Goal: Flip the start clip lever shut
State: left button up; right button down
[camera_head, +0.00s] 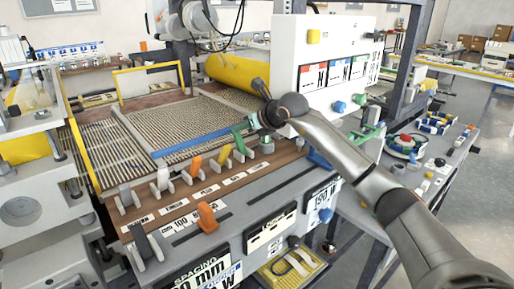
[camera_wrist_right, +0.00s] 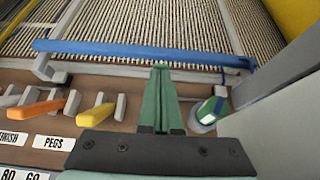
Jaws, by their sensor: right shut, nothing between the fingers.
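A row of small levers in grey brackets lines the brown board in the head view. They include a white one (camera_head: 162,179), an orange one (camera_head: 195,165) and a yellow one (camera_head: 225,155). I cannot tell from the labels which is the start clip lever. In the right wrist view, the orange lever (camera_wrist_right: 38,107) and yellow lever (camera_wrist_right: 97,115) lie left of my green right fingers (camera_wrist_right: 160,70). My right gripper (camera_head: 238,141) is shut and empty above the board. My left gripper is out of view.
A long blue bar (camera_wrist_right: 140,52) lies across the mesh edge, close ahead of my right fingertips. A white control box (camera_head: 320,45) stands behind my right arm. A separate orange lever (camera_head: 207,216) stands on the grey front panel.

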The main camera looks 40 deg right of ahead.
jog(key=shift+w, duration=0.45)
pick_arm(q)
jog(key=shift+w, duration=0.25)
pick_arm(e)
jog(key=shift+w+a+r, duration=0.1)
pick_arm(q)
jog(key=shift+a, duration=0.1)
pick_arm(e)
jog(key=shift+r, duration=0.1)
